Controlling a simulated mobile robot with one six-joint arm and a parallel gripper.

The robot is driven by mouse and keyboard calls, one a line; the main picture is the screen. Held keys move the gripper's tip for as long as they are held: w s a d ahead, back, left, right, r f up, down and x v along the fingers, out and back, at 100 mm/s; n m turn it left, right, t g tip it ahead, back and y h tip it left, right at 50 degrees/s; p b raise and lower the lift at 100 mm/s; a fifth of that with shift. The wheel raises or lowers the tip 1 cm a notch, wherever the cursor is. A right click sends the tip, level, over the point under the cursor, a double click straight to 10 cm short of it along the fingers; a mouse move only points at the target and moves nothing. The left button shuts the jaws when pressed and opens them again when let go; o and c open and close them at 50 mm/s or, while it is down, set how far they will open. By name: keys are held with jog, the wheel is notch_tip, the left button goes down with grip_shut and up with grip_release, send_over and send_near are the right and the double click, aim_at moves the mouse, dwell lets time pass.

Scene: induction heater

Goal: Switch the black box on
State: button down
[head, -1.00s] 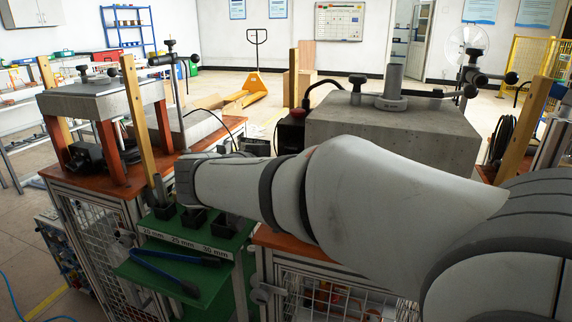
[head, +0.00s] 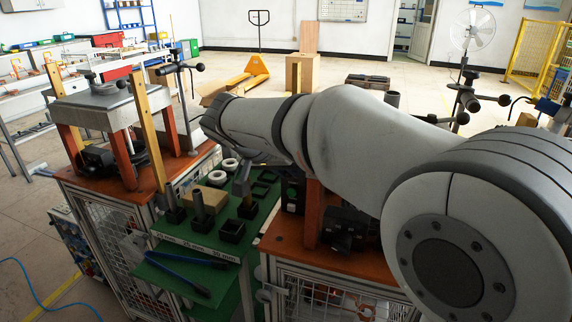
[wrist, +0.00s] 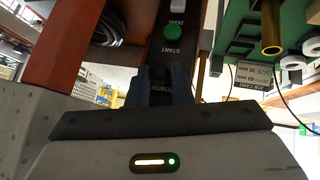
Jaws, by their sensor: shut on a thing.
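The black box's narrow front panel (wrist: 167,52) is in the wrist view, with a green START button (wrist: 172,36) and a white button (wrist: 177,4) labelled ZERO. A dark round knob (wrist: 158,73) sits by the POWER label. My gripper (wrist: 165,85) is at this knob, its two dark fingers on either side and shut on it. The fingers cover part of the panel, so the knob's position cannot be read. In the head view the black box (head: 292,193) shows partly below my arm, which hides most of the gripper.
A reddish-brown post (wrist: 75,45) stands close beside the panel. The green table (head: 222,250) holds white rings, black square holders with upright rods, and blue-handled pliers (head: 178,272). A grey block on posts (head: 95,108) stands at left.

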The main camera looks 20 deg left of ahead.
dwell(0.3)
jog(key=c, duration=1.3)
grip_release()
jog(key=p+v, duration=0.1)
jog(key=v, duration=0.6)
jog(key=shift+s+r, duration=0.25)
jog(key=shift+r, duration=0.05)
jog(key=shift+a, duration=0.15)
